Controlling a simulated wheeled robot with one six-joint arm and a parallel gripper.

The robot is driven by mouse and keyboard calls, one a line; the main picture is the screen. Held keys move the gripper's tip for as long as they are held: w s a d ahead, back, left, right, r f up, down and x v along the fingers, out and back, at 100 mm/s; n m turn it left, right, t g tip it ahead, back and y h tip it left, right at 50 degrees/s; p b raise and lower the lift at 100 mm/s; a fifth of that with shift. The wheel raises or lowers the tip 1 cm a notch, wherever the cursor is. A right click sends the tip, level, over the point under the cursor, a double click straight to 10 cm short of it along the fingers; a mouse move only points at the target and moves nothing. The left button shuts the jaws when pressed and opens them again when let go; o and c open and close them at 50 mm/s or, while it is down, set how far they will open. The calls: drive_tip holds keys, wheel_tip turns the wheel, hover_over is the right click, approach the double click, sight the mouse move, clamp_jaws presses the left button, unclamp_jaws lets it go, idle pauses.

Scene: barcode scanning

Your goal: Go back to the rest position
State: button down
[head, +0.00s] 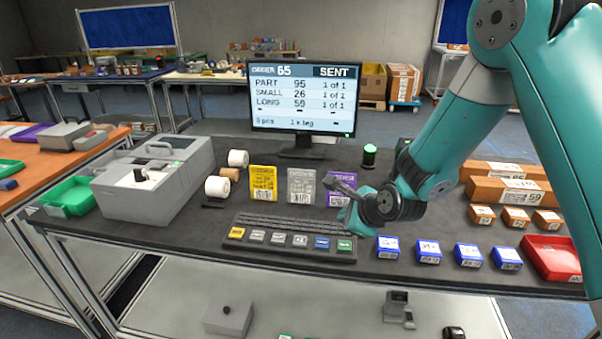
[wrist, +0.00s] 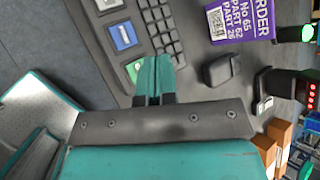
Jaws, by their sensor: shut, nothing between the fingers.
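My gripper (head: 347,220) hangs over the right end of the dark keyboard (head: 285,236), near its green key (head: 344,245). In the wrist view my gripper (wrist: 153,75) has its two teal fingers pressed together, with nothing between them. The green key (wrist: 133,70) shows just left of the fingertips there, and the blue key (wrist: 122,36) is farther up. I cannot tell whether the fingertips touch the keyboard. My arm reaches in from the upper right of the head view. The monitor (head: 303,98) reads order 65, "SENT", with three lines at 1 of 1.
Yellow, grey (head: 300,186) and purple (head: 337,187) order cards stand behind the keyboard. Several blue boxes (head: 428,251), small brown boxes (head: 515,216), long cartons (head: 510,191) and a red tray (head: 551,257) lie right. A grey machine (head: 150,180) and green tray (head: 70,197) stand left.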

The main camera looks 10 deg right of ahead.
drive_tip(key=s+a+r+n+g+y, duration=0.1)
drive_tip(key=s+a+r+n+g, duration=0.35)
drive_tip(key=s+r+n, duration=0.95)
drive_tip(key=s+r+n+g, duration=0.4)
drive_tip(key=s+n, duration=1.1)
drive_tip(key=s, duration=0.1)
drive_tip(key=shift+d+h, duration=0.15)
drive_tip(key=shift+h, duration=0.15)
drive_tip(key=shift+s+r, duration=0.1)
